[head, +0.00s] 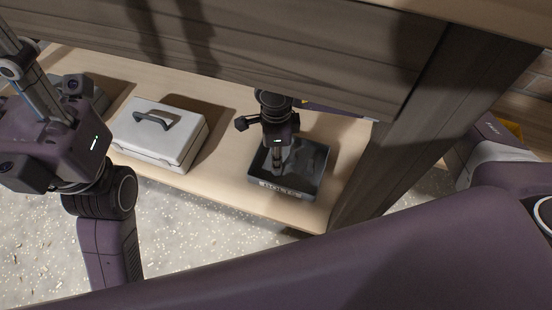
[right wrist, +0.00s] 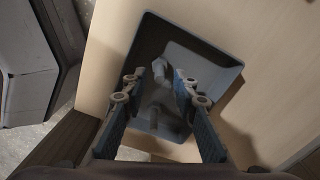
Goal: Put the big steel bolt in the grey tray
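The grey tray (head: 312,182) sits on the wooden shelf below the tabletop; it also shows in the right wrist view (right wrist: 222,66). Two grey metal pieces lie inside it: one toward the far side (right wrist: 185,66) that looks like a bolt, and one nearer (right wrist: 165,115), partly in shadow. I cannot tell for sure which is the big steel bolt. My right gripper (head: 277,167) points down over the tray. Its fingers (right wrist: 161,88) are apart with nothing seen clasped between them. My left gripper (head: 18,62) is raised at the far left, partly cut off, away from the tray.
A white case (head: 155,142) with a dark handle stands on the shelf left of the tray, and a grey item (head: 88,97) lies further left, partly hidden by my left arm. The thick wooden apron (head: 290,70) and leg (head: 395,140) bound the shelf above and right.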

